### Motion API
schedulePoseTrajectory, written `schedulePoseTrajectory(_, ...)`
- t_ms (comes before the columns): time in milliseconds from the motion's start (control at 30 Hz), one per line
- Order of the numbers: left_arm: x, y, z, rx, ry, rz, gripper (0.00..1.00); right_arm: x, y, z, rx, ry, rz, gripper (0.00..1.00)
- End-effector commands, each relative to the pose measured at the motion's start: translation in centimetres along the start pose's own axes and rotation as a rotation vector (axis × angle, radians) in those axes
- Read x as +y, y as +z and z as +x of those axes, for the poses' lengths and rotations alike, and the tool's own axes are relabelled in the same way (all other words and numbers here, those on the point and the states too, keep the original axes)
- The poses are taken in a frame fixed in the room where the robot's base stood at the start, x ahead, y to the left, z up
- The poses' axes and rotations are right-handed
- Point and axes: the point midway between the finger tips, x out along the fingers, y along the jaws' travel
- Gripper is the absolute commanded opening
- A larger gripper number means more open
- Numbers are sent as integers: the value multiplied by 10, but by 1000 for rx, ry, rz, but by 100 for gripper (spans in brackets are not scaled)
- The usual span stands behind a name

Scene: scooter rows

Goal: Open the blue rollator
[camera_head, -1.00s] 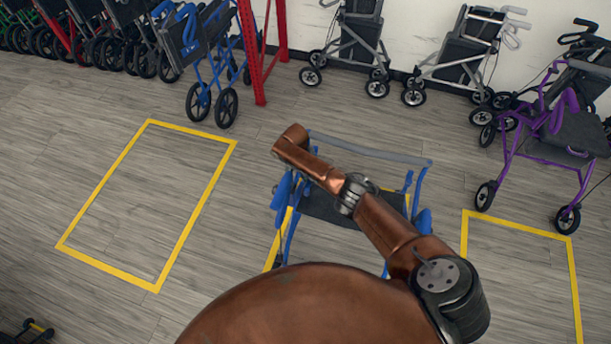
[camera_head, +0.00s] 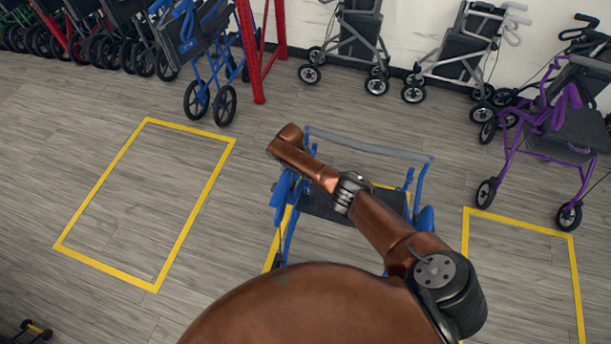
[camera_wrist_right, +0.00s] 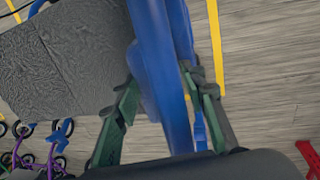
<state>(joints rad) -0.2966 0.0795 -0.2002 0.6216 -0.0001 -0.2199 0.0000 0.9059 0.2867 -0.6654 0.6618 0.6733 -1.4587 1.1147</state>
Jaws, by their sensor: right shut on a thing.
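The blue rollator (camera_head: 316,206) stands in the lower middle of the head view, partly behind my right arm. It has a dark seat between blue side frames and a grey bar across the back. The sides stand apart and the seat looks spread. In the right wrist view, my right gripper (camera_wrist_right: 160,75) has its dark green fingers on both sides of a blue frame part (camera_wrist_right: 163,100) and is shut on it, beside the grey seat (camera_wrist_right: 60,55). In the head view my arm hides the grip. My left gripper is not in view.
Yellow floor outlines lie left (camera_head: 185,215) and right (camera_head: 520,223); the left one is empty. A purple rollator (camera_head: 565,135) stands right, grey ones (camera_head: 470,55) along the wall. A folded blue one (camera_head: 190,45) stands by a red post (camera_head: 249,50). The floor between is free.

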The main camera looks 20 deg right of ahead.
Motion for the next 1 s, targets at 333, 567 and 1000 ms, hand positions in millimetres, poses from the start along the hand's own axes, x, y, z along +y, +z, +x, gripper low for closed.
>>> schedulePoseTrajectory(333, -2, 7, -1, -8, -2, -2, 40, -5, 2, -5, -2, -9, -3, 31)
schedulePoseTrajectory(567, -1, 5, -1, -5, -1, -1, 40, -6, 0, -37, 2, -12, -6, 31)
schedulePoseTrajectory(1000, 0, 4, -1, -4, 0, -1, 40, -1, 0, -113, -1, -3, 0, 31)
